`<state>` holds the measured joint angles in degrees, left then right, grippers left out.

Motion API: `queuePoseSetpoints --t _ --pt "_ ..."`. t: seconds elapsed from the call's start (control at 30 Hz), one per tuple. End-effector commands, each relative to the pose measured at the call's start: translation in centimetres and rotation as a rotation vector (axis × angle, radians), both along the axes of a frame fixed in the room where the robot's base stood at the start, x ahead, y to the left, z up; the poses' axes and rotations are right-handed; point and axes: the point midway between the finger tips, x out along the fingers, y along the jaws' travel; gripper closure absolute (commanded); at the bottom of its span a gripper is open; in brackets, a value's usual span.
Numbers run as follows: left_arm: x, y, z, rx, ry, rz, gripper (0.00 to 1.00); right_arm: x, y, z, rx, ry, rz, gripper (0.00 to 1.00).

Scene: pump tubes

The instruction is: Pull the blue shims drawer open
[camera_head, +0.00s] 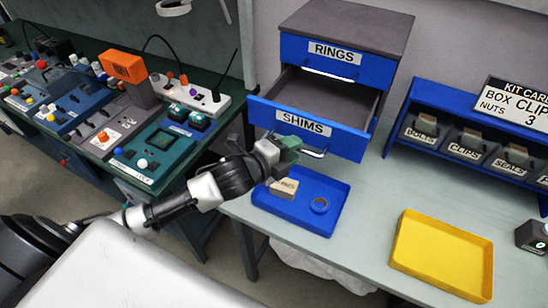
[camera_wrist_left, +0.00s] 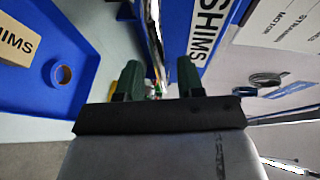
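The blue shims drawer (camera_head: 265,111) is pulled well out of the cabinet, and its inside shows from above. Its front carries a SHIMS label and a silver handle (camera_head: 314,153). In the left wrist view the drawer front (camera_wrist_left: 221,12) stands on edge, with the handle (camera_wrist_left: 155,45) to its left. My left gripper (camera_head: 292,148) is at the drawer front, just left of the handle. Its green fingers (camera_wrist_left: 160,75) are apart, with a gap between them, and the handle bar shows in that gap. Contact with the bar is unclear. My right gripper is not in view.
The closed RINGS drawer (camera_head: 300,47) is above. A blue tray (camera_head: 330,190) below holds a tan box (camera_head: 284,188) and a ring (camera_head: 320,205). A yellow tray (camera_head: 440,255) lies at right, before a blue bin rack (camera_head: 430,90). Clear tabletop separates the trays.

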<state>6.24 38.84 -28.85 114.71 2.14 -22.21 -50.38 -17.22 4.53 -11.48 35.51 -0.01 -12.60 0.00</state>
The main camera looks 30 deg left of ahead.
Motion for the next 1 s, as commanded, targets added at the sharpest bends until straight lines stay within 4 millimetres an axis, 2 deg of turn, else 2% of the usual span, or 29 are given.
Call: queuePoseSetpoints --t 0.2,0.4,0.6,1.0 --pt "-4.3 1.9 0.3 0.003 0.004 -0.002 0.62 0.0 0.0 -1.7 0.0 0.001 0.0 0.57" --pt "-6.9 3.2 1.0 0.001 0.003 0.0 0.62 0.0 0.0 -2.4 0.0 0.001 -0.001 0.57" --pt "-7.9 3.6 1.5 0.0 0.002 0.0 0.62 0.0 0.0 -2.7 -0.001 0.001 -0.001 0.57" --pt "-8.0 3.7 1.6 0.0 0.001 0.0 0.62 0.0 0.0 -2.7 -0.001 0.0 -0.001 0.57"
